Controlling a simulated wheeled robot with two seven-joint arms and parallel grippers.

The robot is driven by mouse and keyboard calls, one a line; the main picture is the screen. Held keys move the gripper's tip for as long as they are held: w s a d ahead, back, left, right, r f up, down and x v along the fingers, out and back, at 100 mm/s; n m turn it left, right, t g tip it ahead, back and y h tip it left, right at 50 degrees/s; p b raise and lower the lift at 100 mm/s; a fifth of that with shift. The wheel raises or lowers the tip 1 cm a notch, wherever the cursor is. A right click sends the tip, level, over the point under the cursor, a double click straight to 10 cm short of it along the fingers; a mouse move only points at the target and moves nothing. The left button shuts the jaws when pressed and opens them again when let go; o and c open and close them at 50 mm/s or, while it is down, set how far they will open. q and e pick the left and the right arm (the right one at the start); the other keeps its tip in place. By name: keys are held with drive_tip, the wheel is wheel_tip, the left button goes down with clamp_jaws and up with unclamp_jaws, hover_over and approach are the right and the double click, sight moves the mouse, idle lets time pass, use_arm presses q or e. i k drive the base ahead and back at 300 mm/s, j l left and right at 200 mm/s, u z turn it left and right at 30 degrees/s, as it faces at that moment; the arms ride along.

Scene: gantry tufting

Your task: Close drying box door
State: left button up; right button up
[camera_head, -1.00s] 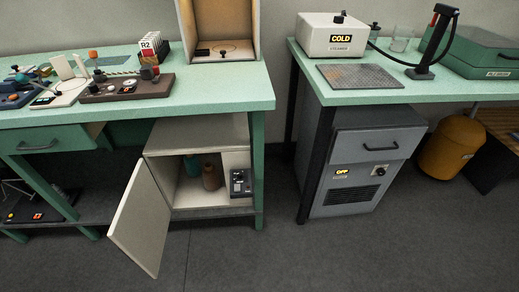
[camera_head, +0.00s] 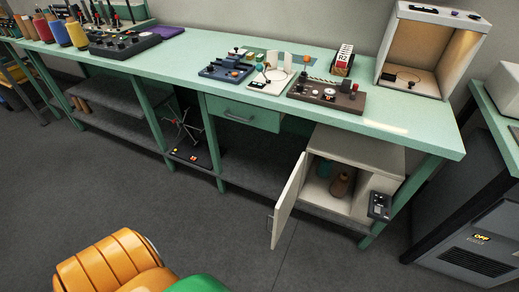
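The drying box (camera_head: 364,150) is a pale beige cabinet under the green bench. Its door (camera_head: 288,203) stands wide open, swung out on the left side toward me, with a handle (camera_head: 269,222) near its free edge. Inside are a brown bottle (camera_head: 340,184) and a teal bottle (camera_head: 325,169). A dark control panel (camera_head: 380,205) sits at the box's right front. Neither of my grippers shows in view. An orange and green rounded part at the bottom edge looks like my own arm, well apart from the door.
The long green bench (camera_head: 415,133) carries small devices, spools (camera_head: 76,34) and an open lit booth (camera_head: 425,50). A grey cabinet (camera_head: 478,250) stands at right. The floor (camera_head: 190,215) before the bench is clear.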

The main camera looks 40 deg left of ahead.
sight(283, 201)
drive_tip(key=k+j, duration=0.15)
drive_tip(key=j, duration=0.25)
drive_tip(key=k+j, duration=0.15)
drive_tip(key=j, duration=0.25)
drive_tip(key=k+j, duration=0.15)
drive_tip(key=j, duration=0.25)
drive_tip(key=k+j, duration=0.15)
drive_tip(key=j, duration=0.25)
drive_tip(key=i+j+z, duration=0.55)
drive_tip(key=i+j, duration=0.35)
drive_tip(key=i, duration=0.05)
